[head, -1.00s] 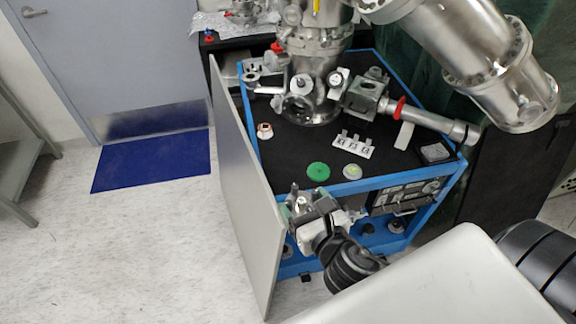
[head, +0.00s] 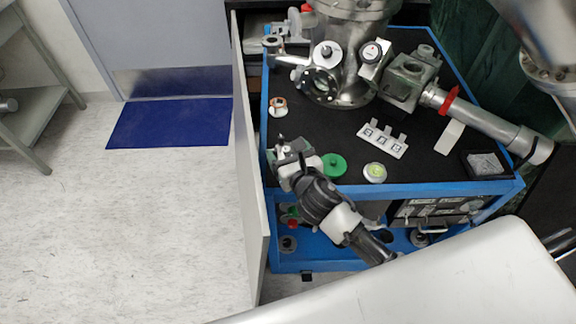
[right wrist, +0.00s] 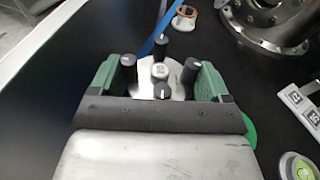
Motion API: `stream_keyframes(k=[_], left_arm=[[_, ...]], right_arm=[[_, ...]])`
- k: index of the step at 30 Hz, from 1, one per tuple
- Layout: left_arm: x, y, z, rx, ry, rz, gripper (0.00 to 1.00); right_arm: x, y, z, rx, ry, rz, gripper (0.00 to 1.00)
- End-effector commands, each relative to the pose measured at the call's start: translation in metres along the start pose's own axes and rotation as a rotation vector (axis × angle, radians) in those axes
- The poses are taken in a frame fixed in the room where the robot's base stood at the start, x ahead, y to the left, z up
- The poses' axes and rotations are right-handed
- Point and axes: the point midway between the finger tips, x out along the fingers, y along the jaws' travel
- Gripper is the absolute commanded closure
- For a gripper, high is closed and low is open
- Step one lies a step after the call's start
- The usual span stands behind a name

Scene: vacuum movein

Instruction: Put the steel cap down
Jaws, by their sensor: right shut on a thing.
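My right gripper (head: 291,152) is over the front left corner of the black cart top (head: 310,135). Its green fingers show in the right wrist view (right wrist: 162,85), shut on the steel cap (right wrist: 178,84), a shiny disc with several black knobs standing up from it. In the head view the cap is small and mostly hidden by the gripper. Whether its underside touches the black top cannot be told. My left gripper is not in view.
A green disc (head: 334,165) lies just right of the gripper, with a round pale level (head: 375,172) beyond it. A white tagged bracket (head: 381,141), an orange-white ring (head: 278,106) and the steel chamber (head: 350,60) stand farther back. An open grey door panel (head: 250,180) is at left.

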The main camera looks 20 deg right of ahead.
Motion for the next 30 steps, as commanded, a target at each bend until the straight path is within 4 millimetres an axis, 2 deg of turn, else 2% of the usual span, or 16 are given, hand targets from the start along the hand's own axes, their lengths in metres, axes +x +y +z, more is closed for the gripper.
stream_keyframes(k=[9, 19, 30], left_arm=[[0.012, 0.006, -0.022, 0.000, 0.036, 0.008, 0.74], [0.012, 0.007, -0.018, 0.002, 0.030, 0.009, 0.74], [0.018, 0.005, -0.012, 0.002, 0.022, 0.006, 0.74]], right_arm=[[0.007, 0.000, -0.037, 0.002, -0.002, 0.001, 0.49], [0.008, 0.000, -0.039, 0.000, -0.003, 0.002, 0.49], [0.010, 0.000, -0.052, -0.001, -0.001, 0.002, 0.49]])
